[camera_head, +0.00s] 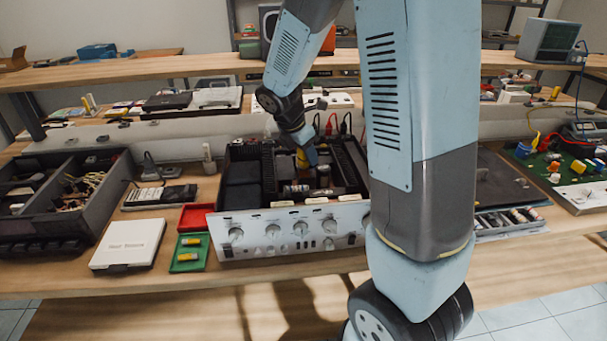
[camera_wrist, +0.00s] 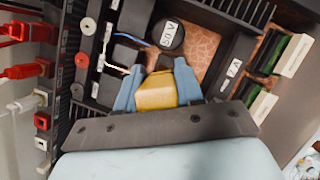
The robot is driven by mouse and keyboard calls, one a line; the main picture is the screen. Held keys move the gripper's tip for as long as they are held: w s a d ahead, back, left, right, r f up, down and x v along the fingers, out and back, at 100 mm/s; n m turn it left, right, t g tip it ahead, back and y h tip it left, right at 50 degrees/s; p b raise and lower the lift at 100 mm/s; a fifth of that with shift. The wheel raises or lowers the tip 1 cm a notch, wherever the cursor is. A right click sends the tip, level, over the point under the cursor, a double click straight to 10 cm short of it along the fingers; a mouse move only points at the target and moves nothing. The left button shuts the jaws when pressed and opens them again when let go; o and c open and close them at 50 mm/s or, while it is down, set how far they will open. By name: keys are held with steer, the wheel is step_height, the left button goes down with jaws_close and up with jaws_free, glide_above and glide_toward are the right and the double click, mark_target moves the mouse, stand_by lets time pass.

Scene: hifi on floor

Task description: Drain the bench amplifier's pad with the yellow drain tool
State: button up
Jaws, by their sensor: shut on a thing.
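The bench amplifier (camera_head: 290,235) is an open-topped unit with a silver front panel and several knobs, standing on the bench. My gripper (camera_head: 303,155) points down into its open top. In the wrist view my gripper (camera_wrist: 157,92) is shut on the yellow drain tool (camera_wrist: 156,92), whose yellow body shows between the two blue fingers. The tool also shows as a small yellow patch in the head view (camera_head: 302,158). Beyond it lie a copper-coloured circuit board (camera_wrist: 200,50) and a round black labelled part (camera_wrist: 169,35). The tool's tip and the pad are hidden.
A red and green case (camera_head: 190,250) with small yellow cylinders and a white box (camera_head: 128,245) stand left of the amplifier. Red plugs (camera_wrist: 25,70) line one amplifier edge. Green cards (camera_wrist: 265,75) stand at the other side. A dark compartment box (camera_head: 65,195) is farther left.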

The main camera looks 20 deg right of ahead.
steer(key=shift+r, duration=3.05)
